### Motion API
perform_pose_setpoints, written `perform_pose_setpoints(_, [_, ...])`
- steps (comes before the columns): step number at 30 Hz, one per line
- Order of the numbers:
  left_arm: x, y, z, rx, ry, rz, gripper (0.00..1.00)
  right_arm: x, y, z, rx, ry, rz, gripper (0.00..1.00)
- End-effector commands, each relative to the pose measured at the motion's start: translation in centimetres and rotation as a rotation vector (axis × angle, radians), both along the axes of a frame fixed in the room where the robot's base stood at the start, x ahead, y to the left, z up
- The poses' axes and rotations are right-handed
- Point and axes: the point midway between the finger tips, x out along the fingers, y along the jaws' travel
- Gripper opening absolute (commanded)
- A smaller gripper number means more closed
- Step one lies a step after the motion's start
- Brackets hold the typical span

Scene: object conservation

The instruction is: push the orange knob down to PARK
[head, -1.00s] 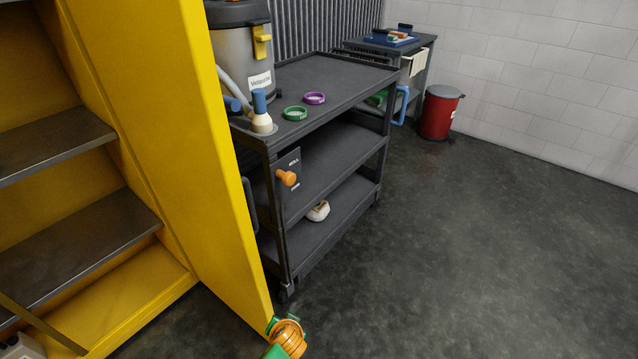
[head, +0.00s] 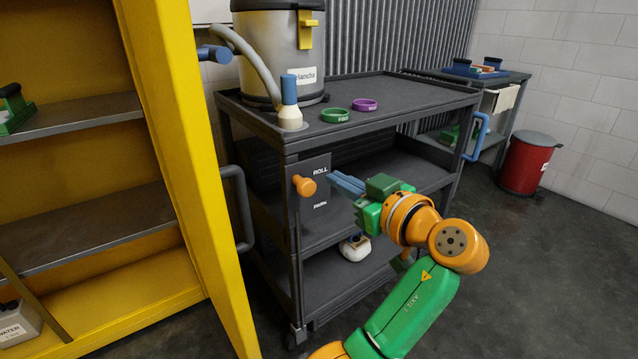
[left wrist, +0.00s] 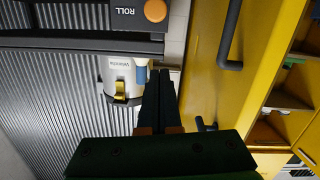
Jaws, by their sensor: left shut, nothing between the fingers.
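The orange knob (head: 304,186) sticks out of a dark panel (head: 318,188) at the near end of the black cart. The panel reads ROLL at the top and PARK lower down; the knob is level with the upper part, a little below ROLL. My left gripper (head: 338,182) is shut and empty, its blue fingers just right of the knob in the head view, with a small gap in the picture. In the left wrist view the knob (left wrist: 155,10) is at the top edge, and the gripper (left wrist: 161,72) points away below it. My right gripper is in no view.
A yellow cabinet door (head: 185,150) stands close on the left. A white container (head: 354,248) sits on the lowest shelf. Open floor lies to the right.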

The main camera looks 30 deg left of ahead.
Motion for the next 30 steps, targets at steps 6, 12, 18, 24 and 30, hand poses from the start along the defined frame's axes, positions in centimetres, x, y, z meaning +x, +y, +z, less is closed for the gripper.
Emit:
perform_pose_setpoints(6, [1.2, 2.7, -0.4, 0.003, 0.003, 0.004, 0.0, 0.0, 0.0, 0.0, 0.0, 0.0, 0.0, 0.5])
perform_pose_setpoints(12, [3.0, 6.7, -0.9, 0.003, 0.004, 0.004, 0.0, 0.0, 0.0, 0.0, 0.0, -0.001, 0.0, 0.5])
perform_pose_setpoints(18, [4.5, 9.2, -2.8, 0.002, 0.008, -0.001, 0.0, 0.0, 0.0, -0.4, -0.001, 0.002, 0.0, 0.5])
perform_pose_setpoints(24, [4.9, 9.2, -4.8, 0.002, 0.006, -0.001, 0.0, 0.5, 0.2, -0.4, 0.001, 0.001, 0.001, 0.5])
perform_pose_setpoints(30, [5.0, 9.2, -5.2, 0.002, 0.003, -0.001, 0.0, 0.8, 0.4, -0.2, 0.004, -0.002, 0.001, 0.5])
